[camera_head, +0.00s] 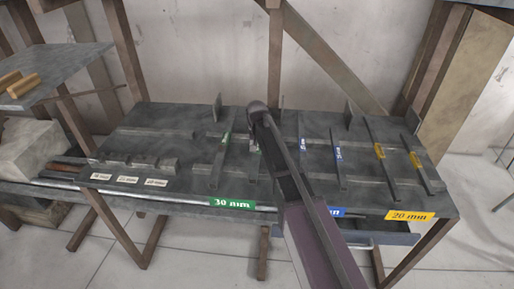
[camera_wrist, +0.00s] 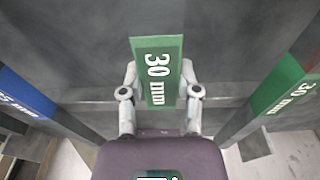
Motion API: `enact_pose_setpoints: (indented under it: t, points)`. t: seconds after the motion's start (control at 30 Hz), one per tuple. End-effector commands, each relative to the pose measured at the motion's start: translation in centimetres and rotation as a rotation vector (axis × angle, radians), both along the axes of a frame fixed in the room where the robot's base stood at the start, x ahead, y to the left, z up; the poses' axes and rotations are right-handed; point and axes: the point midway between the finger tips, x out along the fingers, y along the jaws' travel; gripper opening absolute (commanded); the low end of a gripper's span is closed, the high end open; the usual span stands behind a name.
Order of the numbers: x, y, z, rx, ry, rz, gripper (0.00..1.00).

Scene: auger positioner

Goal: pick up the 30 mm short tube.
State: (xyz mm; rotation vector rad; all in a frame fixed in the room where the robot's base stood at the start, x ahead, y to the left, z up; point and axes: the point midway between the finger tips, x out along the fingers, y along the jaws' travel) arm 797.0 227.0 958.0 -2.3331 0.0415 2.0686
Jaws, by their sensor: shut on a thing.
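In the wrist view, my gripper (camera_wrist: 159,80) has its two fingers closed on both sides of a dark piece with a green "30 mm" label (camera_wrist: 158,55). I take it as the 30 mm short tube; its lower body is hidden by the gripper. In the head view, part of a green-marked tube (camera_head: 254,146) shows beside my arm, which hides the gripper. Another green-labelled 30 mm tube (camera_wrist: 284,88) stands apart to the right in the wrist view, and also shows in the head view (camera_head: 221,152). I cannot tell whether the held tube is lifted clear.
The dark workbench (camera_head: 150,118) carries blue-labelled tubes (camera_head: 338,155) and yellow-labelled tubes (camera_head: 380,152) to the right. A blue one shows at the wrist view's left (camera_wrist: 25,95). Small blocks (camera_head: 140,162) sit at the bench's left. Wooden posts (camera_head: 276,60) rise behind.

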Motion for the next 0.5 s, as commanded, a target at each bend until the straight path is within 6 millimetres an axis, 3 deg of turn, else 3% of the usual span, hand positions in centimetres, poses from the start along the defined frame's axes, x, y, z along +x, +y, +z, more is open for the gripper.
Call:
enact_pose_setpoints:
  t: [0.5]
  points:
    - [0.0, 0.0, 3.9, 0.0, 0.0, 0.0, 0.0]
